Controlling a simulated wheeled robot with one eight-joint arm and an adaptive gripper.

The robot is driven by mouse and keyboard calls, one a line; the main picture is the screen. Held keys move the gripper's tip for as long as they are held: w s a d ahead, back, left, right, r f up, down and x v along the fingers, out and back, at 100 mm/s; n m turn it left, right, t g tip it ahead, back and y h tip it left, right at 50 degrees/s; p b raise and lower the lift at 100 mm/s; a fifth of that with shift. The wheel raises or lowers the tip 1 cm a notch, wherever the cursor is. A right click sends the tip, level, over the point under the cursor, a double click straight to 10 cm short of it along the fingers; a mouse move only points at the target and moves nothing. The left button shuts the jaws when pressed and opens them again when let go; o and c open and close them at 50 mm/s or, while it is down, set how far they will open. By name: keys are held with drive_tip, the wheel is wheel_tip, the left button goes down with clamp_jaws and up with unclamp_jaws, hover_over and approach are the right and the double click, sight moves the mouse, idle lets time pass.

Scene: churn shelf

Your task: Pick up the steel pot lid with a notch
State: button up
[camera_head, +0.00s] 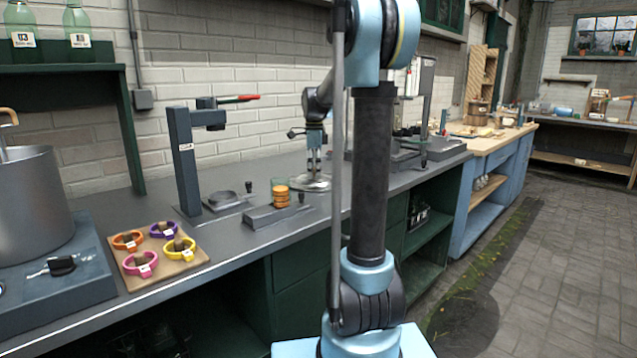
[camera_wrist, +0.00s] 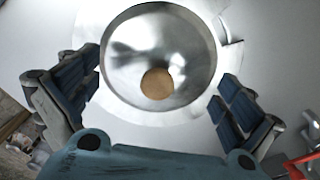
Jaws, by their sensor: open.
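The steel pot lid (camera_head: 310,185) lies on the grey counter near the wall, beneath my gripper (camera_head: 313,168). In the wrist view the lid (camera_wrist: 125,85) shows as a shiny dome with a wide pale rim and a round brown knob (camera_wrist: 157,83) at its middle. A small break in the rim at the upper right looks like the notch (camera_wrist: 234,41). My gripper's dark finger pads (camera_wrist: 158,88) are spread apart, one on each side of the dome and knob. Nothing is held between them. The near part of the rim is partly hidden by my gripper.
A glass (camera_head: 281,192) with orange contents stands on a grey stand left of the lid. A dark upright post (camera_head: 184,160) with a red-handled arm is further left. Four coloured rings lie on a wooden board (camera_head: 190,262) beside a large pot (camera_head: 30,205).

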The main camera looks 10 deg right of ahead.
drive_tip(key=shift+s, duration=0.1)
drive_tip(key=c, duration=1.9)
drive_tip(key=shift+r, duration=0.1)
